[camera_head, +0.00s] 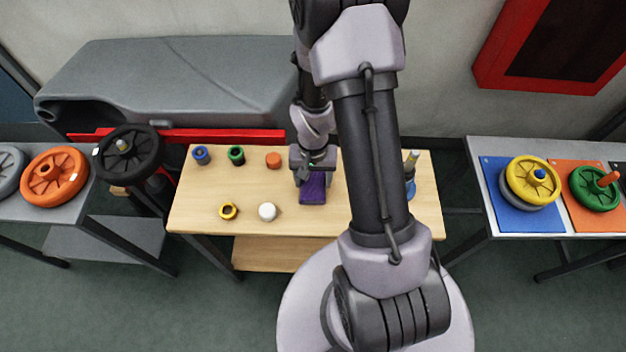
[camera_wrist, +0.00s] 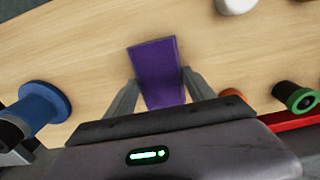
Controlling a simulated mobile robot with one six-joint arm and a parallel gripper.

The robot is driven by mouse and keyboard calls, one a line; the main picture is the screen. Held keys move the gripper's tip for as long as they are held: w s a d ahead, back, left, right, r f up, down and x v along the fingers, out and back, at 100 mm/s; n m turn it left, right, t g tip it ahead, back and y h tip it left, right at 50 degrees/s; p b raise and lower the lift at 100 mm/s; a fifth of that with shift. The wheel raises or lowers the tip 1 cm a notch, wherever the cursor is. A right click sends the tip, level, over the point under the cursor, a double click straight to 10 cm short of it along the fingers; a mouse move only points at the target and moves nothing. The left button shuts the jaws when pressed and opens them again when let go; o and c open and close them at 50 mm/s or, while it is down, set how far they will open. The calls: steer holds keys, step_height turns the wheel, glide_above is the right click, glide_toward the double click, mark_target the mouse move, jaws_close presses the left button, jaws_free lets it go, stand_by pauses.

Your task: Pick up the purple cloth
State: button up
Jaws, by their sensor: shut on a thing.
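The purple cloth (camera_head: 313,188) is a small folded rectangle at the wooden table's middle, seen just below my gripper (camera_head: 312,172) in the head view. In the wrist view the cloth (camera_wrist: 156,70) lies between the two grey fingers of my gripper (camera_wrist: 157,88), its near end reaching down toward the palm. The fingers are shut on the cloth. It is close to the table top; I cannot tell whether it still touches the wood.
The wooden table (camera_head: 190,215) also holds a blue spool (camera_head: 201,155), a green-and-black piece (camera_head: 236,155), an orange cap (camera_head: 273,160), a yellow ring (camera_head: 228,211) and a white cap (camera_head: 267,211). A blue-based item (camera_head: 410,188) stands at right, partly behind my arm.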

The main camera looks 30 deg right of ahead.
mark_target(313, 181)
steer(key=shift+r, duration=0.45)
step_height(313, 181, up, 3)
steer(key=shift+f+p, duration=0.2)
steer(key=shift+p, duration=0.8)
steer(key=s+a+p, duration=0.1)
steer(key=s+a, duration=0.3)
steer(key=a, duration=0.3)
steer(key=s+a+r+p, duration=0.1)
steer(key=s+a, duration=0.3)
steer(key=a, duration=0.2)
steer(key=shift+a+r, duration=0.15)
steer(key=shift+a, duration=0.25)
steer(key=shift+s, duration=0.1)
